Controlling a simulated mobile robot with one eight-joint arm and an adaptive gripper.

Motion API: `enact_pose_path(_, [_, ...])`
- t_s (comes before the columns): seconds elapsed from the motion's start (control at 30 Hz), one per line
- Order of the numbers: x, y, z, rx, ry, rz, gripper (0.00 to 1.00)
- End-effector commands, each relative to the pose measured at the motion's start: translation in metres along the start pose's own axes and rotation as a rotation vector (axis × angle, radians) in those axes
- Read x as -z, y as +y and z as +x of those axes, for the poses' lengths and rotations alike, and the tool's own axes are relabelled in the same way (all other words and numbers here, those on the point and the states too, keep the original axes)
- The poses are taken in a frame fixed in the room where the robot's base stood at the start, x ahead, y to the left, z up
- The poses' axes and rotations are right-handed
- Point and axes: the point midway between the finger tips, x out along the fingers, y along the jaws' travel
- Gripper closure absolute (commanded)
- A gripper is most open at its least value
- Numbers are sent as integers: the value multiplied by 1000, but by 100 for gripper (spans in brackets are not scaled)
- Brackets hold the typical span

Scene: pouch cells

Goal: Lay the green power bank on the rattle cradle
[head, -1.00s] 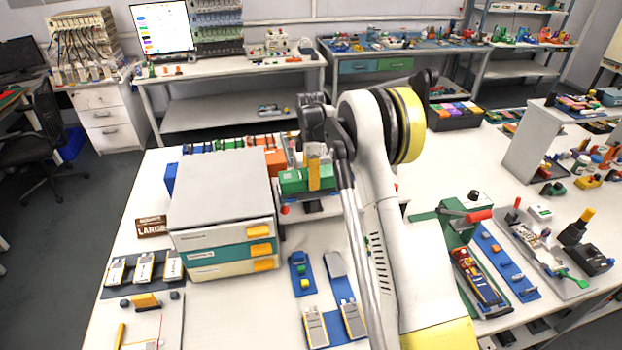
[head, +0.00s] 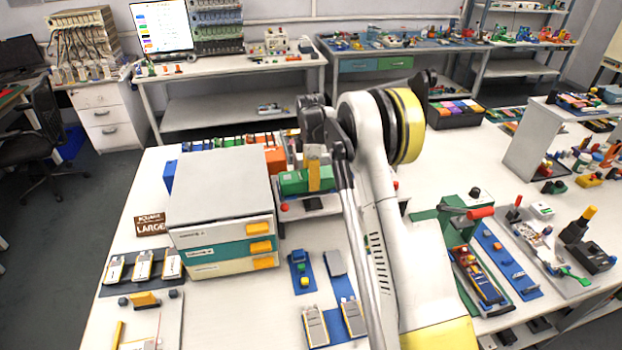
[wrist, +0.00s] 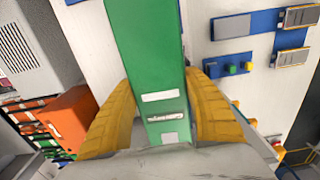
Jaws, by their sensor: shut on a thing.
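A stacked drawer box (head: 222,205) stands close on the left. An orange box (head: 275,158) is behind. Blue strips with small devices (head: 316,325) lie in front. A green fixture with a red handle (head: 455,222) stands to the right. Bare table shows around the blue strips.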

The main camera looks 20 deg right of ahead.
Motion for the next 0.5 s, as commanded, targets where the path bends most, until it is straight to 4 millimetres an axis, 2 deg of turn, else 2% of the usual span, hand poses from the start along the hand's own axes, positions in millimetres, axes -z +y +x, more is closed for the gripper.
enact_pose_path(0.37, [0,0,10,0,0,0,85])
enact_pose_path(0.4, [0,0,10,0,0,0,38])
enact_pose_path(0.47, [0,0,9,0,0,0,20])
enact_pose_path(0.5, [0,0,9,0,0,0,19])
